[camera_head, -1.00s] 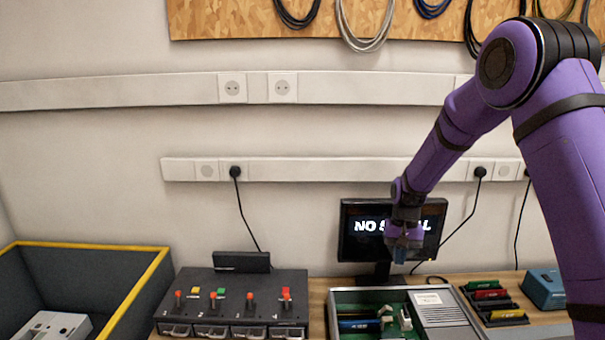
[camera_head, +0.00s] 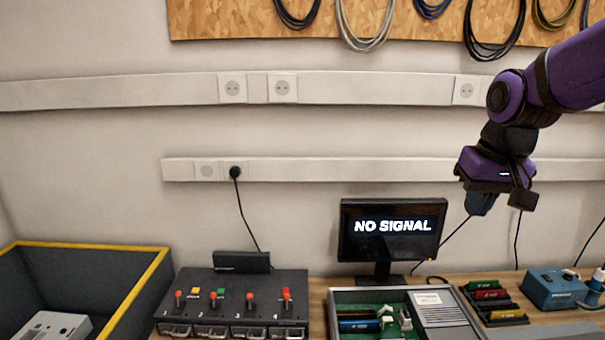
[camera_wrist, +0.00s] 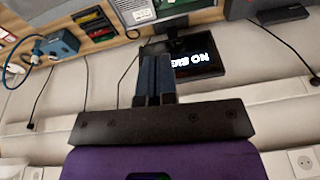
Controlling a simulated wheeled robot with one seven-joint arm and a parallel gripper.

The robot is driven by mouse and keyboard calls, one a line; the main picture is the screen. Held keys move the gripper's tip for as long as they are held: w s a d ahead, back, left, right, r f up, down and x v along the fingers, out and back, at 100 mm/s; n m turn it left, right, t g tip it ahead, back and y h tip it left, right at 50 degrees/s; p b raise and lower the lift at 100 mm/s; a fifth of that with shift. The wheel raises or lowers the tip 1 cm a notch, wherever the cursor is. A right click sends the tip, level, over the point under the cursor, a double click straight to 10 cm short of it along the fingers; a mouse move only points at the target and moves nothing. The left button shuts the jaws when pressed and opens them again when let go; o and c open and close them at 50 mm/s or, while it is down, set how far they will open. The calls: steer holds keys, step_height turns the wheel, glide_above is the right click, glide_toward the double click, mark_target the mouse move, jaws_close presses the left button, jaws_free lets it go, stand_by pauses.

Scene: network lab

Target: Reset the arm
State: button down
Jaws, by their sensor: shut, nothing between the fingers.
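My purple arm comes in from the right edge of the head view. My gripper (camera_head: 481,203) hangs in the air above the right part of the bench, up and to the right of the monitor. In the wrist view my gripper (camera_wrist: 154,73) shows its two dark fingers side by side, shut, with nothing held. It touches nothing that I can see.
The monitor (camera_head: 391,238) reads "NO SIGNAL". An open case with green inside (camera_head: 420,298), a rack of coloured modules (camera_head: 492,300) and a blue box (camera_head: 556,289) stand on the bench. A switch panel (camera_head: 232,309) and a yellow-rimmed bin (camera_head: 150,275) are at left.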

steer(key=s+d+r+t, duration=0.1)
steer(key=s+r+t, duration=0.1)
steer(key=s, duration=1.4)
steer(key=shift+d+r+n+t, duration=0.15)
steer(key=shift+r+n+t, duration=0.15)
steer(key=shift+n, duration=0.1)
